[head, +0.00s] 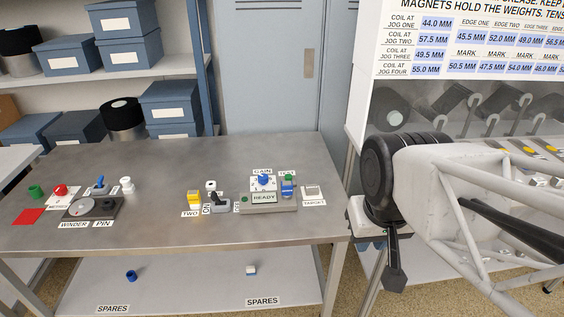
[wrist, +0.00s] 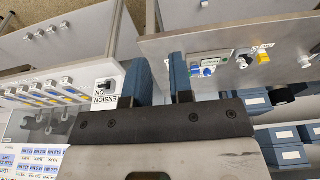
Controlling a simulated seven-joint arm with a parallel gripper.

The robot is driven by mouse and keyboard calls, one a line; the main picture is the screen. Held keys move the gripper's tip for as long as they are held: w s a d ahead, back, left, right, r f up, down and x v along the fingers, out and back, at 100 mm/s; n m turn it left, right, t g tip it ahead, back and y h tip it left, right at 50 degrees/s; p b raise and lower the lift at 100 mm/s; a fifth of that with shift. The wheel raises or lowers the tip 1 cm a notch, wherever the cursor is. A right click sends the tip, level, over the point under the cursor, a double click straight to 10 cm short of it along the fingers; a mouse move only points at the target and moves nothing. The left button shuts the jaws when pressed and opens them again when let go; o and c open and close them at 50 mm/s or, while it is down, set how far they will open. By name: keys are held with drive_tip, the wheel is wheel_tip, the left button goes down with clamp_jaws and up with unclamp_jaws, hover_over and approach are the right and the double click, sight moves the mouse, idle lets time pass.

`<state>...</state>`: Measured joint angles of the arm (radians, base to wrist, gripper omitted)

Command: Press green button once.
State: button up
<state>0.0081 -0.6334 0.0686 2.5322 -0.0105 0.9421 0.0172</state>
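On the steel table in the head view, a small green cap (head: 289,177) sits by the label TEST, above a blue-and-white part at the right end of a grey console (head: 268,209). A separate green cylinder (head: 36,191) stands at the table's far left, beside a red button (head: 60,190). I cannot tell from the frames which green part is the button. The console also shows in the wrist view (wrist: 226,57), beyond my fingers. My gripper (wrist: 160,70) is open and empty, with two blue fingers apart.
The console carries a blue knob (head: 263,180) and a READY display (head: 264,198). A yellow part (head: 194,199) and a grey switch (head: 220,208) stand left of it. A winder plate (head: 92,208) lies further left. A white cabinet (head: 364,100) stands right; the table's middle is clear.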

clamp_jaws()
idle(1.2)
